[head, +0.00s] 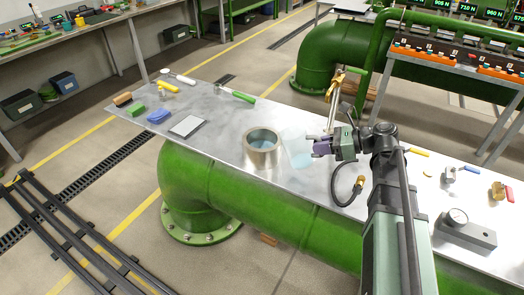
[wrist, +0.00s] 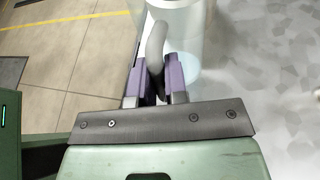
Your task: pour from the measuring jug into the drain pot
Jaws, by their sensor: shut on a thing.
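The measuring jug (head: 298,152) is clear and faint in the head view, with a pale bluish tint. It appears tilted slightly, just right of the drain pot. My gripper (head: 318,148) is at its right side, with purple fingers. In the wrist view my gripper (wrist: 160,88) is shut on the jug's grey handle (wrist: 156,45). The jug's clear wall (wrist: 195,35) is beyond it, with a pale blue patch low down. The drain pot (head: 262,161) is a metal cylinder standing upright on the bench, with bluish content inside. The jug's exact height above the bench is unclear.
The metal bench (head: 215,105) runs over a green pipe (head: 250,205). A gauge block (head: 465,228) and valves lie at right.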

